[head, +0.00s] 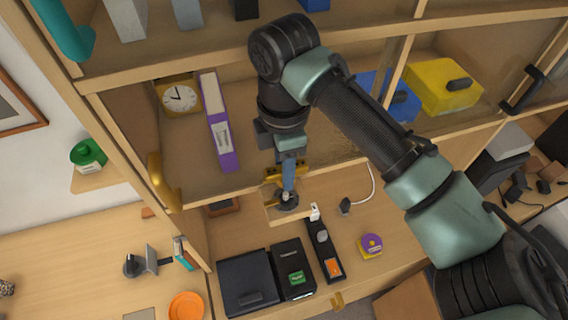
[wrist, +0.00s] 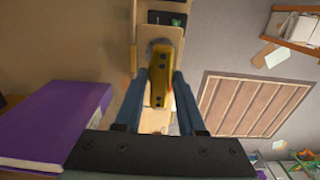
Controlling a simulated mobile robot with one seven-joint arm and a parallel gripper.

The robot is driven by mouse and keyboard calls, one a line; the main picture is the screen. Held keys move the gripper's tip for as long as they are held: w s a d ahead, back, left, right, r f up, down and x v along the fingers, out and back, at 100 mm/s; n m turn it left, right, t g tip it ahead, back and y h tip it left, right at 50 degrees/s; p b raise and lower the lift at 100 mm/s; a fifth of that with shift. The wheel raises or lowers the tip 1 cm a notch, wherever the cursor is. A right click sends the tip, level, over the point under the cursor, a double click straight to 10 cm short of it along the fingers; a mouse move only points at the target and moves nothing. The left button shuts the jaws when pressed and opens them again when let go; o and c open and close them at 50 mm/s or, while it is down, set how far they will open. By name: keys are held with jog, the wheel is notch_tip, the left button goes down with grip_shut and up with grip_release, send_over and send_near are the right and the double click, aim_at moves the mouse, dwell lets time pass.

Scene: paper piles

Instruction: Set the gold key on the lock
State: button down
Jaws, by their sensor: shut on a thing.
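The gold key (wrist: 160,78) is a long gold bar with dark dots, held between the two blue fingers of my gripper (wrist: 160,100) in the wrist view. In the head view its gold ends (head: 272,175) show on both sides of my gripper (head: 289,184), which points down. A dark grey round piece that looks like the lock (head: 287,201) lies just below the fingertips. It also shows in the wrist view (wrist: 157,44), partly covered by the far end of the key. I cannot tell whether the key touches it.
A purple binder (head: 222,140) and a gold clock (head: 180,97) stand on the shelf to the left. A black box (head: 247,283), a black strip (head: 327,262) and a purple-yellow round item (head: 371,245) lie in front. A white cable (head: 371,180) is at right.

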aim_at(284, 194)
jog(key=shift+f, duration=0.45)
jog(key=shift+f+b, duration=0.2)
jog(key=shift+b, duration=0.2)
jog(key=shift+f+b, duration=1.45)
jog(key=shift+f, duration=0.8)
jog(key=shift+f, duration=0.35)
jog(key=shift+c, duration=2.1)
grip_release()
jog(key=shift+o, duration=0.3)
jog(key=o, duration=0.4)
jog(key=shift+c, duration=0.2)
jog(key=shift+r, duration=0.1)
